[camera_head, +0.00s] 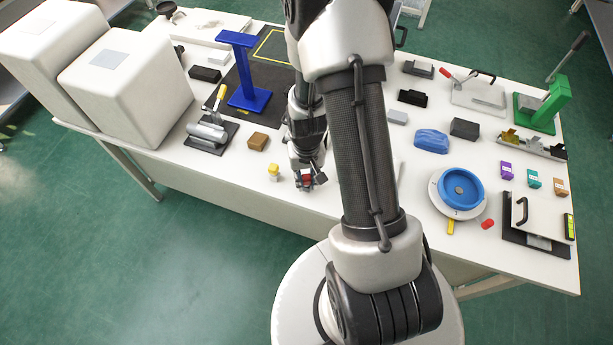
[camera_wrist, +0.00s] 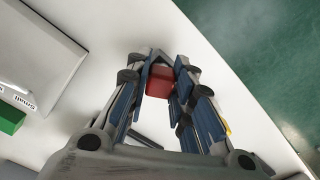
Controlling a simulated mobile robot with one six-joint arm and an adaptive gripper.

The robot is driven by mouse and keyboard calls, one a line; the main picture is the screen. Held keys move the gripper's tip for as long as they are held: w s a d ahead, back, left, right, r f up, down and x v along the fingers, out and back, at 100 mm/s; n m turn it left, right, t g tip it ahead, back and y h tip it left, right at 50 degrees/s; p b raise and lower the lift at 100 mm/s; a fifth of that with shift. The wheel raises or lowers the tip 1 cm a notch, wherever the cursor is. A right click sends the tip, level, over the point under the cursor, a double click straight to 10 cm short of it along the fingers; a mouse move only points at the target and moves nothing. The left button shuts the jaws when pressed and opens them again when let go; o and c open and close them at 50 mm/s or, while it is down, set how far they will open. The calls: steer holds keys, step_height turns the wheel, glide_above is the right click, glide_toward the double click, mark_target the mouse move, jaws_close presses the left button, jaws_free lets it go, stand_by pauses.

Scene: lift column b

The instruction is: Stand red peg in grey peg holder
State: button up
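The red peg (camera_head: 307,180) is between the fingertips of my gripper (camera_head: 309,182), low over the front part of the white table. In the wrist view the red peg (camera_wrist: 160,81) shows as a blocky red end, with the blue-padded fingers of my gripper (camera_wrist: 164,84) against both sides. Its lower part is hidden, and I cannot tell whether it touches the table. I cannot pick out the grey peg holder for certain. A small light grey block (camera_head: 397,117) and a dark grey block (camera_head: 464,128) lie right of my arm.
A small yellow piece (camera_head: 273,173) and a brown block (camera_head: 258,141) are left of my gripper. A blue stand (camera_head: 247,80) rises behind them. A blue round dish (camera_head: 461,188) and a small red cylinder (camera_head: 487,224) are at right. My arm hides the table's middle.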

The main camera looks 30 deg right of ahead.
steer(key=o, duration=0.5)
step_height(320, 180, up, 12)
stand_by(0.6)
stand_by(0.4)
steer(key=s+a+r+n+t, duration=0.1)
steer(key=s+a+r, duration=0.15)
steer(key=r, duration=0.45)
steer(key=s+a+r+n+t, duration=0.1)
steer(key=a+r, duration=0.3)
steer(key=r, duration=0.3)
steer(key=s+a+r+t, duration=0.1)
steer(key=s+r, duration=0.1)
steer(key=s, duration=0.1)
steer(key=s+a+r+n, duration=0.1)
steer(key=s+r, duration=0.2)
steer(key=s+a+r+n+t, duration=0.1)
steer(key=s+a+r, duration=0.1)
steer(key=s, duration=0.2)
steer(key=shift+r+t, duration=0.25)
steer(key=shift+t, duration=0.05)
